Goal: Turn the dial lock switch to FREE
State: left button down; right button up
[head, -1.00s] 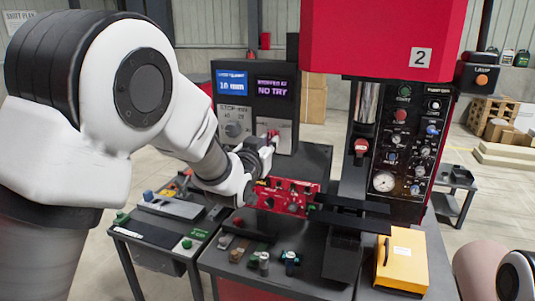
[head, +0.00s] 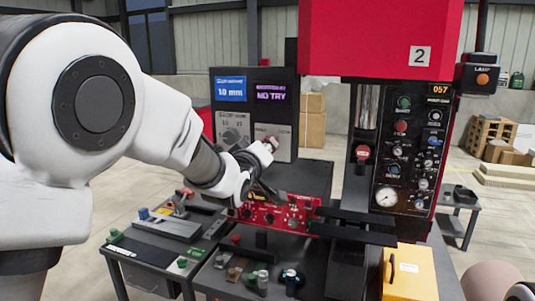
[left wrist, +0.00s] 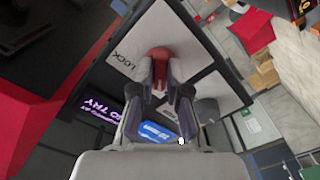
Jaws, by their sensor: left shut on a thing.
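The lock dial is a red knob (left wrist: 160,54) on a light panel face (left wrist: 135,45) marked LOCK in the left wrist view. My left gripper (left wrist: 160,78) is shut on this knob, with a dark fingertip on each side. In the head view my left gripper (head: 262,150) reaches the right half of the control box's lower panel (head: 283,150), where a bit of red shows. The gripper and wrist hide most of the dial there. I cannot read a FREE mark or tell the knob's exact angle. My right gripper is out of view.
The control box has a blue screen (head: 231,89) reading 1.0 mm and a purple NO TRY screen (head: 271,92). A grey STOP dial (head: 232,137) sits left of the lock dial. A red plate (head: 300,213) with knobs and a yellow box (head: 410,275) stand nearer me.

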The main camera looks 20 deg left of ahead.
pick_arm(q)
jog(key=shift+r+n, duration=0.3)
jog(key=shift+r, duration=0.05)
jog(key=c, duration=1.2)
grip_release()
jog(key=shift+a+f, duration=0.1)
jog(key=shift+o, duration=0.2)
jog(key=shift+s+f, duration=0.1)
jog(key=s, duration=0.7)
jog(key=shift+s+a, duration=0.15)
jog(key=shift+f, duration=0.1)
